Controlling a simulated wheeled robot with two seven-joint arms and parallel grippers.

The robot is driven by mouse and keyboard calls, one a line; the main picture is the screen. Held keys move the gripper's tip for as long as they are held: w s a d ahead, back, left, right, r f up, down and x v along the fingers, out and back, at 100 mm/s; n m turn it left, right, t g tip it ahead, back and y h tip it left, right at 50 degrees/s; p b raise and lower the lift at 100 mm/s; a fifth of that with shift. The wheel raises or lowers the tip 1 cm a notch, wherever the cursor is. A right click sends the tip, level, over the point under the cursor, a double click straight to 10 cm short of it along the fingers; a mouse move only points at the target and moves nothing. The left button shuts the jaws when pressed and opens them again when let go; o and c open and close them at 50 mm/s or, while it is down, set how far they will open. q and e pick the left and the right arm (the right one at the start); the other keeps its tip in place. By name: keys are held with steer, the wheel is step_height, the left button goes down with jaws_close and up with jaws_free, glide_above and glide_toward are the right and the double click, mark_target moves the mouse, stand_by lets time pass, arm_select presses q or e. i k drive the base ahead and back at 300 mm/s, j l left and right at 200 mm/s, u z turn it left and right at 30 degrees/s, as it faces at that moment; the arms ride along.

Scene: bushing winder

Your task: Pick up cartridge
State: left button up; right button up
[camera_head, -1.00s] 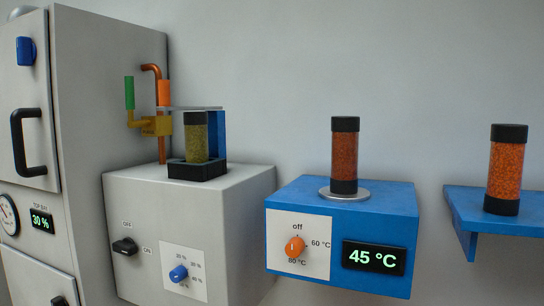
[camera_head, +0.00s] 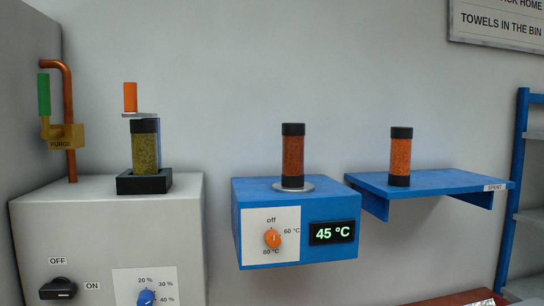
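Three cartridges with black end caps stand upright. A yellow-green cartridge (camera_head: 145,150) sits in a black square holder (camera_head: 143,182) on the grey machine, under a flat bracket with an orange handle (camera_head: 130,97). A dark orange-brown cartridge (camera_head: 292,157) stands on a round metal plate (camera_head: 293,186) on the blue heater box (camera_head: 297,205), whose display reads 45 °C. Neither of my grippers is in view.
The grey machine (camera_head: 100,215) carries a black on/off knob (camera_head: 58,289), a blue percent knob (camera_head: 146,297) and a copper pipe (camera_head: 69,120) with a green-handled PURGE valve (camera_head: 62,136). A blue rack (camera_head: 515,190) stands at the right. The shelf right of the orange cartridge is bare.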

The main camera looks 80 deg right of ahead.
mark_target(294, 134)
steer(key=i+z, duration=0.1)
steer(key=z, duration=0.75)
steer(key=i+z, duration=0.15)
steer(key=z, duration=0.3)
steer(key=j+z, duration=0.1)
steer(key=z, duration=0.3)
steer(key=i+j+z, duration=0.1)
steer(key=z, duration=0.35)
